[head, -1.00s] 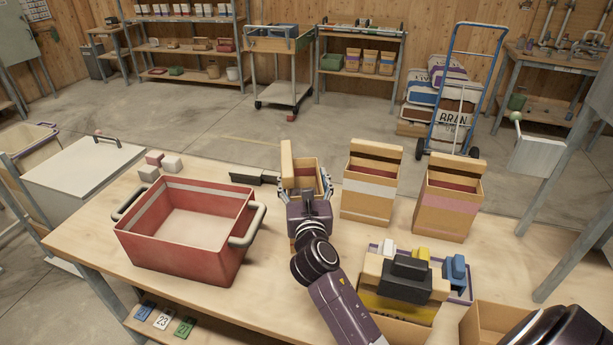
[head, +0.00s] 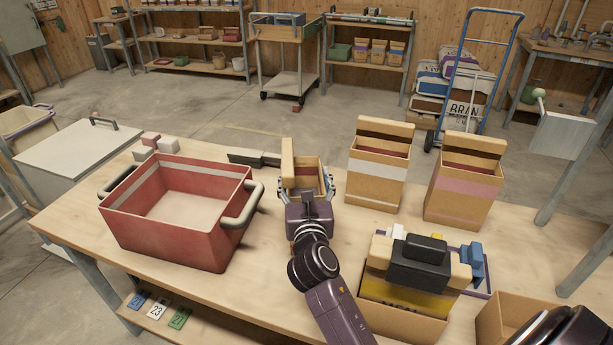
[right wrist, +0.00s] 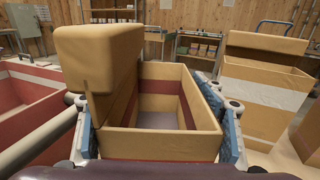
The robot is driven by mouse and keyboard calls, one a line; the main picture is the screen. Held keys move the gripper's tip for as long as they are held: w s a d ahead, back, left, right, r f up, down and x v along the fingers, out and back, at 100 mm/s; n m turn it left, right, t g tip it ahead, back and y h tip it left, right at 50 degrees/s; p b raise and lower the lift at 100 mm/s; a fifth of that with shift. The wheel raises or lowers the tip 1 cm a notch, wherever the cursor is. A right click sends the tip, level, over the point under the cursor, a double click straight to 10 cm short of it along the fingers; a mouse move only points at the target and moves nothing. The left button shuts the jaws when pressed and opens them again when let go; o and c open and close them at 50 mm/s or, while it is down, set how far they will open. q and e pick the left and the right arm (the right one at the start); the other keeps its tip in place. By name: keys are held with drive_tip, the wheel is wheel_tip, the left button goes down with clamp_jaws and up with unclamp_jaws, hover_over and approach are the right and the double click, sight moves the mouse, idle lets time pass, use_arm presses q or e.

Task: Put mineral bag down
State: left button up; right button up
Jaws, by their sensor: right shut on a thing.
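The mineral bag appears to be the open-topped tan bag (head: 306,167) with a dark red inner band. In the right wrist view the bag (right wrist: 163,143) is upright, with its folded tan flap standing at the left. My right gripper (head: 306,184) is shut on it, with a blue-padded finger against each side. The bag is over the wooden table (head: 290,288), right of the red bin. Its base is hidden by the gripper, so I cannot tell whether it touches the table. My left gripper is not in view.
The red bin (head: 170,238) with grey handles stands left. Two tan bags, white-banded (head: 376,172) and pink-banded (head: 463,190), stand right. A box with a black block (head: 420,262) is at front right. A dark flat tool (head: 254,158) lies behind. Bare table lies between bin and box.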

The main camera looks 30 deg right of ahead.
drive_tip(key=shift+r, duration=0.1)
drive_tip(key=shift+a+r, duration=0.1)
drive_tip(key=shift+r, duration=0.05)
drive_tip(key=o, duration=1.7)
drive_tip(key=shift+f, duration=0.45)
drive_tip(key=o, duration=0.4)
drive_tip(key=shift+s, duration=0.1)
drive_tip(key=shift+o, duration=0.2)
drive_tip(key=shift+r, duration=0.1)
drive_tip(key=b+v, duration=0.1)
drive_tip(key=v, duration=1.1)
